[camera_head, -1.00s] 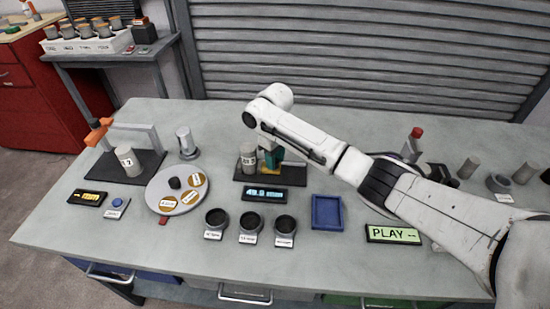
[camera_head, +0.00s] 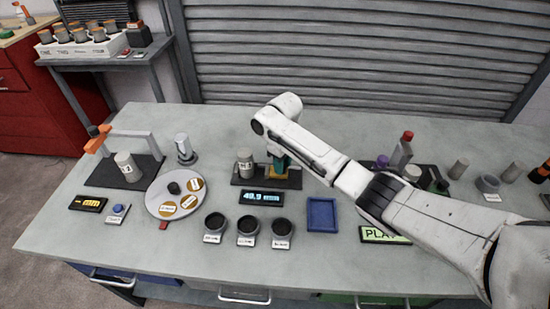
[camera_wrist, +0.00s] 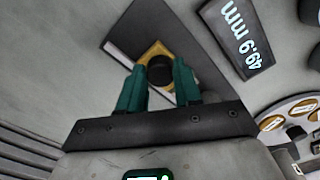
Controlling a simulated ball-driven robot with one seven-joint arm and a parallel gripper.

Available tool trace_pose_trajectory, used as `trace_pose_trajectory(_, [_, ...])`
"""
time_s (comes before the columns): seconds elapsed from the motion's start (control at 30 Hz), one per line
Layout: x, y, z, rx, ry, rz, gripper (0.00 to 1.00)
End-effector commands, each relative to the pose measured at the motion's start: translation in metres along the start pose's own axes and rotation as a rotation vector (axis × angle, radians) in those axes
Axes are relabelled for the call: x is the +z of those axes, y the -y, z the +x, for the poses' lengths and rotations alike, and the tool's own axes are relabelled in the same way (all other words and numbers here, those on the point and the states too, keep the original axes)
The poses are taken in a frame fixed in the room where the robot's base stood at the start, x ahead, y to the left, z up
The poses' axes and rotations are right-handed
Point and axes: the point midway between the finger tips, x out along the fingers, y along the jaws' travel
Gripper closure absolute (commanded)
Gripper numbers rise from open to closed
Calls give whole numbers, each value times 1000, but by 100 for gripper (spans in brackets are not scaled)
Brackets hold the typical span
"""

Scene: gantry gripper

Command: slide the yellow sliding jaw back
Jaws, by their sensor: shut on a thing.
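The yellow sliding jaw (camera_head: 281,174) sits on a dark base (camera_head: 240,181), to the right of a grey labelled cylinder (camera_head: 245,163). A gap shows between jaw and cylinder. In the wrist view, the yellow jaw (camera_wrist: 152,50) carries a round black knob (camera_wrist: 160,72). My gripper (camera_wrist: 160,68) has its teal fingers on either side of the knob, shut on it. In the head view my gripper (camera_head: 278,161) partly hides the jaw. A display (camera_wrist: 238,38) reads 49.9 mm; it also shows in the head view (camera_head: 261,197).
Three dark cups (camera_head: 247,228) and a blue tray (camera_head: 321,214) stand in front. A round turntable (camera_head: 176,208) is at left. The bench behind is clear.

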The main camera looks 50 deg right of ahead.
Motion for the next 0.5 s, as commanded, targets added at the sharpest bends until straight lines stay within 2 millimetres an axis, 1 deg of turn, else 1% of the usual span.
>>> trace_pose_trajectory(0.1, [4, -3, -1, 2, 4, 3, 100])
trace_pose_trajectory(0.33, [5, -4, 0, 3, 8, 4, 100])
trace_pose_trajectory(0.37, [5, -4, 0, 3, 9, 4, 65])
trace_pose_trajectory(0.5, [5, -4, 0, 3, 8, 4, 51])
